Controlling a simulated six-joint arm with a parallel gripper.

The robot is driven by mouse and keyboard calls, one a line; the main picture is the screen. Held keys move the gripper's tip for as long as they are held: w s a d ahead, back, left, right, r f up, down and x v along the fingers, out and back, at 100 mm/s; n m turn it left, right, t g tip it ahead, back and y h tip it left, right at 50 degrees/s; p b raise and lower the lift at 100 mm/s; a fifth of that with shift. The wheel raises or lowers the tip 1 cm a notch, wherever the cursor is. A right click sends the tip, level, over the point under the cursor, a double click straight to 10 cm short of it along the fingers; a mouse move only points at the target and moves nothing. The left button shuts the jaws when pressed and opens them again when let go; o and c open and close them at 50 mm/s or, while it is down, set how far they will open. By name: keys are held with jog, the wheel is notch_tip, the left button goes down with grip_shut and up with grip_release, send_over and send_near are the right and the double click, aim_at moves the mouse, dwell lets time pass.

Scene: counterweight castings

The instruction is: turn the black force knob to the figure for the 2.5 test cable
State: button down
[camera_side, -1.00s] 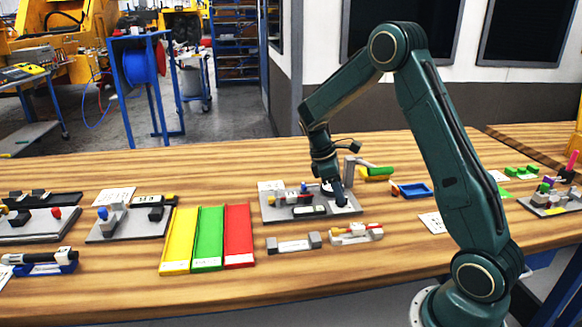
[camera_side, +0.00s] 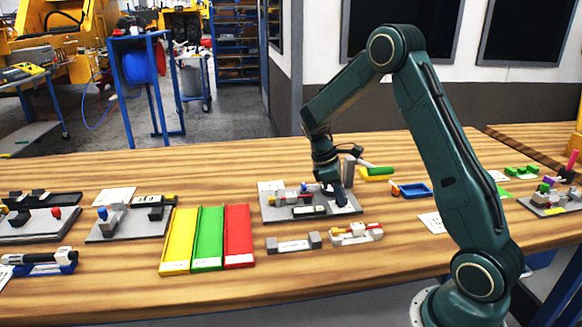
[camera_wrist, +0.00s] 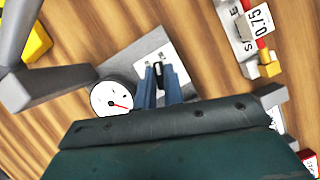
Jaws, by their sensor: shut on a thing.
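The black force knob (camera_wrist: 158,69) is a small dark piece between my fingertips in the wrist view. A pale plate (camera_wrist: 178,62) with small dark marks lies behind it; its figures are too small to read. My gripper (camera_wrist: 158,76) is shut on the knob, with one blue-grey finger on each side. In the side view my gripper (camera_side: 338,199) is down at the right part of the grey test rig (camera_side: 352,209) and hides the knob there. A round white dial (camera_wrist: 111,98) with a red needle sits just left of my fingers in the wrist view.
A grey post with a green-ended lever (camera_side: 377,171) stands just behind my gripper. A blue tray (camera_side: 413,190) lies to the right. Yellow (camera_side: 179,240), green (camera_side: 208,239) and red (camera_side: 238,236) trays lie left. Small fixtures (camera_side: 294,244) stand in front of the rig.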

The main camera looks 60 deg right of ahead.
jog(key=shift+m+y, duration=0.4)
jog(key=shift+m, duration=0.8)
jog(key=c, duration=1.5)
grip_release()
jog(key=v, duration=1.1)
jog(key=shift+w+r, duration=0.3)
jog(key=shift+r, duration=0.1)
